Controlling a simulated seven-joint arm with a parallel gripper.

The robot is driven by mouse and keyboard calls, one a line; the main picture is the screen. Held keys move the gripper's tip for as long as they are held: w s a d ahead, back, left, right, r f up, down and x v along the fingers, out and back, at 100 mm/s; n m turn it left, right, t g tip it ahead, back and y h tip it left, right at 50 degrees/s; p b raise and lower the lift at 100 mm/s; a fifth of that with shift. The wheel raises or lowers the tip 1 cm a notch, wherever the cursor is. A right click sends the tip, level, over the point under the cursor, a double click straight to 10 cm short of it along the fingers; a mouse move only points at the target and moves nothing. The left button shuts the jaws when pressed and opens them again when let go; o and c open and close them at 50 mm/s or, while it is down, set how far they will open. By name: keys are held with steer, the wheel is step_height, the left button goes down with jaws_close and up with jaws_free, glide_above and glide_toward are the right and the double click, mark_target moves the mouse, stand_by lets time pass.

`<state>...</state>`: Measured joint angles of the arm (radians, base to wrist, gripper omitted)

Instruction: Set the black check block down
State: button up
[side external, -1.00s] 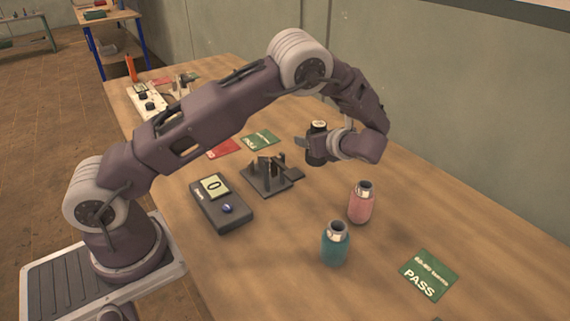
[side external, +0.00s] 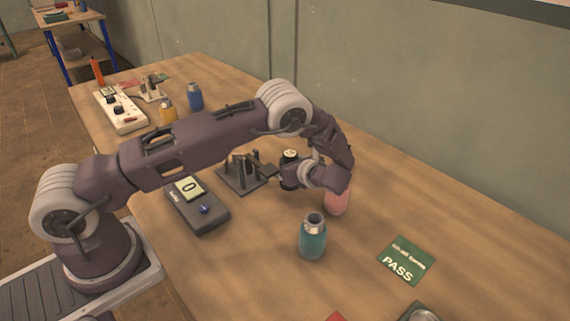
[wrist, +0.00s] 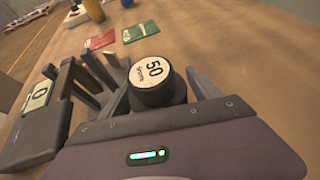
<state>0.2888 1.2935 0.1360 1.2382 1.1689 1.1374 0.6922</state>
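The black check block (side external: 289,171) is a short black cylinder with a pale top; in the wrist view its top (wrist: 150,70) reads 50 grams. My gripper (side external: 299,172) is around it, and in the wrist view the fingers (wrist: 158,98) flank it closely on both sides. It appears upright and held low over the table, just right of the dark pronged stand (side external: 243,174). Its underside is hidden, so I cannot tell whether it touches the table. The scale (side external: 197,207) left of the stand displays 0.
A pink bottle (side external: 337,203) is partly hidden behind my wrist, and a teal bottle (side external: 313,240) stands in front. A green PASS card (side external: 406,260) lies at right. Yellow (side external: 168,111) and blue (side external: 195,97) bottles and a white control box (side external: 121,112) are farther back.

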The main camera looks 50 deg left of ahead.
mark_target(290, 153)
steer(key=shift+r, duration=0.2)
steer(key=v, duration=0.3)
steer(key=shift+d+r, duration=0.1)
steer(key=shift+r, duration=0.25)
step_height(290, 153, up, 6)
steer(key=shift+r, duration=0.2)
steer(key=s+d+r+n+h, duration=0.2)
steer(key=s+r+n, duration=0.3)
steer(key=s, duration=0.3)
steer(key=s+d+r+n+h, duration=0.2)
steer(key=s+r+n+h, duration=0.3)
steer(key=s+r, duration=0.3)
steer(key=s+d+r+n+t+h, duration=0.1)
steer(key=s+d+r+n+h, duration=0.2)
steer(key=s+r+n, duration=0.3)
steer(key=s, duration=0.4)
steer(key=shift+s+r, duration=0.2)
steer(key=shift+r, duration=0.15)
steer(key=shift+o, duration=0.6)
steer(key=s+d+n+t+h, duration=0.2)
steer(key=s+d+n, duration=0.2)
steer(key=s, duration=0.3)
steer(key=shift+d+h, duration=0.2)
steer(key=shift+h, duration=0.1)
steer(key=shift+f, duration=0.1)
